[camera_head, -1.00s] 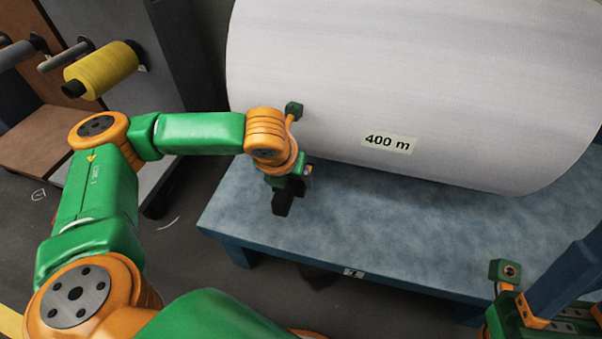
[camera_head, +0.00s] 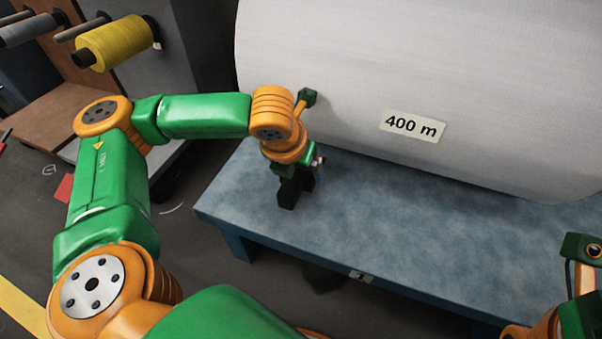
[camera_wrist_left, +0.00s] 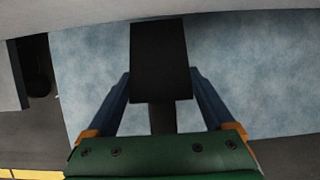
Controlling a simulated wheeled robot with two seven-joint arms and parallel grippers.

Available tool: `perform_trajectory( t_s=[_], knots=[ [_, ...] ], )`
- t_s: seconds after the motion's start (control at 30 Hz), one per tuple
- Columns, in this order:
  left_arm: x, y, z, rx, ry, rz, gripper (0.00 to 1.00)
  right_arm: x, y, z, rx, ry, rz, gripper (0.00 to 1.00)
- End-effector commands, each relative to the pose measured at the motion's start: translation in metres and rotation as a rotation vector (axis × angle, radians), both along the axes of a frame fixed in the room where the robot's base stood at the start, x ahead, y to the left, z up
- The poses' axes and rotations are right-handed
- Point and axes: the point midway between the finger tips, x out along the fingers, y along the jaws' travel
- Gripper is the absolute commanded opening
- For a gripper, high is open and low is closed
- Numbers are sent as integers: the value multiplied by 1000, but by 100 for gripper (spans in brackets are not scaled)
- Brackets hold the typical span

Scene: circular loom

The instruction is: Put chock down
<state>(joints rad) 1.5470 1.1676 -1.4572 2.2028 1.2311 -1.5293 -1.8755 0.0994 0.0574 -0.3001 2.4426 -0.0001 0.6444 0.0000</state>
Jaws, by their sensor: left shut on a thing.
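The chock (camera_head: 289,190) is a black block at the left part of the blue table (camera_head: 400,230), in front of the big white roll (camera_head: 430,60). My left gripper (camera_head: 298,172) points down and is shut on it. In the left wrist view the chock (camera_wrist_left: 160,62) sits between the two blue fingers of the gripper (camera_wrist_left: 160,88), over the mottled blue tabletop (camera_wrist_left: 80,70). I cannot tell whether its underside touches the table. My right wrist shows only in part at the lower right; its jaws are out of frame.
The roll carries a "400 m" label (camera_head: 413,126) and fills the back of the table. The front strip of tabletop right of the chock is clear. The table's left edge is close to the chock. A yellow spool (camera_head: 117,43) hangs on a rack at upper left.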

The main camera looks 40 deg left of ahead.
Motion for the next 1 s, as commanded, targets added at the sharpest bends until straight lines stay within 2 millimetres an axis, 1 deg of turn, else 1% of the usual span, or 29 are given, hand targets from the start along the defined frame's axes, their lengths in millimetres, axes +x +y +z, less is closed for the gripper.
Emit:
perform_trajectory(
  t_s=[0.23,0.7,0.73,0.77,1.0],
  knots=[
    [0,0,1,0,0,0,6,0,0,1,0,1,0,50],
    [0,0,-11,0,-1,-1,6,1,0,0,0,15,1,50],
    [0,0,-11,0,0,-1,95,1,0,-1,0,15,1,50],
    [0,0,-11,0,0,-1,100,1,0,-1,0,14,1,50],
    [0,0,-11,0,0,-1,100,1,0,-1,0,15,1,50]
  ],
)
